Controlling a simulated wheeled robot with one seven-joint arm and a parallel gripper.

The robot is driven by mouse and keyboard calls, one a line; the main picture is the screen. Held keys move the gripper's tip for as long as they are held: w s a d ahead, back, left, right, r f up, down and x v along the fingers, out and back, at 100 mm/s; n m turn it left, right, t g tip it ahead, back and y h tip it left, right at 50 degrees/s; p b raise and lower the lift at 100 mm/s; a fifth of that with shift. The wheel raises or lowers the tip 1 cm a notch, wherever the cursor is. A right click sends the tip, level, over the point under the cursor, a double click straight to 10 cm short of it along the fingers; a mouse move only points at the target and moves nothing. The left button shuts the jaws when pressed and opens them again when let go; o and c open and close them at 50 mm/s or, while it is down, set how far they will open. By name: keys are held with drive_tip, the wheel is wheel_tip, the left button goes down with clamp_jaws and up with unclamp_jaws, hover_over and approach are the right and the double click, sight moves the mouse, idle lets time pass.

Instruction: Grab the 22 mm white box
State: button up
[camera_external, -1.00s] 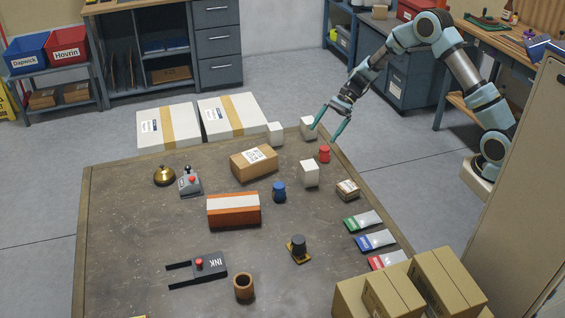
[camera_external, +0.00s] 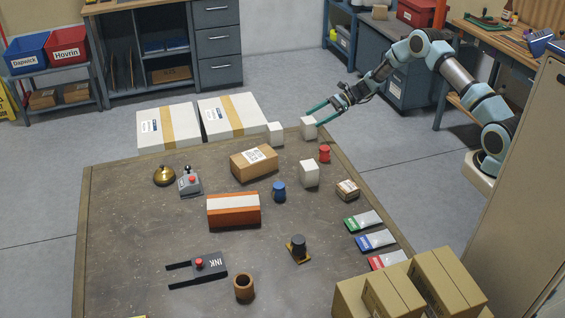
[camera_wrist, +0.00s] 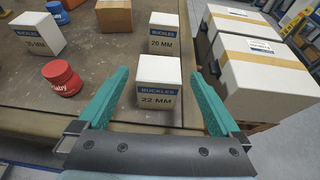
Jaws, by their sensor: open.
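The 22 mm white box (camera_wrist: 159,97) stands upright near the table edge, its blue BUCKLES label facing me in the wrist view. It is also in the external view (camera_external: 308,131), at the table's far right corner. My gripper (camera_wrist: 160,78) is open, with its teal fingers on either side of the box's outline and a narrow gap at each side. I cannot tell how far the fingertips reach along the box.
A 20 mm white box (camera_wrist: 163,37) stands just beyond the target. A larger white box (camera_wrist: 37,36) and a red pot (camera_wrist: 62,78) are to its left in the wrist view. Big white cartons (camera_wrist: 265,72) lie at the right, past the table edge. A brown box (camera_external: 254,164) is further in.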

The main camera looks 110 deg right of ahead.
sight(313, 119)
drive_tip(key=shift+p+x, duration=0.6)
drive_tip(key=shift+x, duration=1.35)
drive_tip(key=shift+f, duration=0.15)
drive_tip(key=shift+c, duration=0.4)
drive_tip(key=c, duration=1.4)
